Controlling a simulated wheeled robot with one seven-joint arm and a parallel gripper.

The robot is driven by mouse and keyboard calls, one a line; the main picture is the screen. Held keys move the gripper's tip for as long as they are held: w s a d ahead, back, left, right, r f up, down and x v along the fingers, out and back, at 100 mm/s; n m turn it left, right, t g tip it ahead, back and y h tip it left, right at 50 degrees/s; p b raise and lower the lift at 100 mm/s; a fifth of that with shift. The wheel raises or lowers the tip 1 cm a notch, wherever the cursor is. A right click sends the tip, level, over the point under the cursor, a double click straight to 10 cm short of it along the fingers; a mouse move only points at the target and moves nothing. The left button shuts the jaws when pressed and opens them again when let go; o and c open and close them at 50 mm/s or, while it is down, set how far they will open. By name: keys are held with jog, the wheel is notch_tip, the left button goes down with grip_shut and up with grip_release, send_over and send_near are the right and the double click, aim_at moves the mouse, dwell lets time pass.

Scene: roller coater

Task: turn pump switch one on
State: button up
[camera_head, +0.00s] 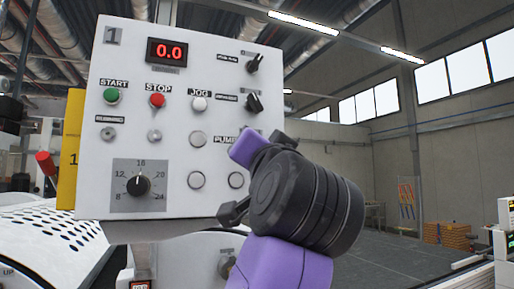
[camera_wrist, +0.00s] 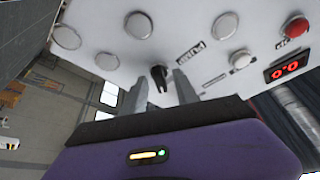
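The pump switch (camera_wrist: 158,77) is a small black rotary knob on the white control panel (camera_head: 148,75). It shows in the wrist view beside the PUMP label (camera_wrist: 190,53). My gripper (camera_wrist: 159,84) is open, with one grey finger on each side of the knob. Narrow gaps seem to remain, and I cannot tell whether either finger touches it. In the head view my purple and black arm covers the knob and the fingers; only the PUMP label (camera_head: 225,140) shows there.
Two other black knobs (camera_head: 254,102) sit above on the panel's right side. Silver round buttons (camera_head: 196,180) lie close by. The green start button (camera_head: 112,96), red stop button (camera_head: 157,100) and dial (camera_head: 138,185) are farther left. The display (camera_head: 171,52) reads 0.0.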

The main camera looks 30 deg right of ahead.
jog(key=b+v, duration=0.2)
jog(key=v, duration=0.5)
jog(key=shift+s+a+b, duration=0.15)
jog(key=shift+s+b, duration=0.15)
jog(key=shift+s, duration=0.05)
jog(key=shift+f, duration=0.1)
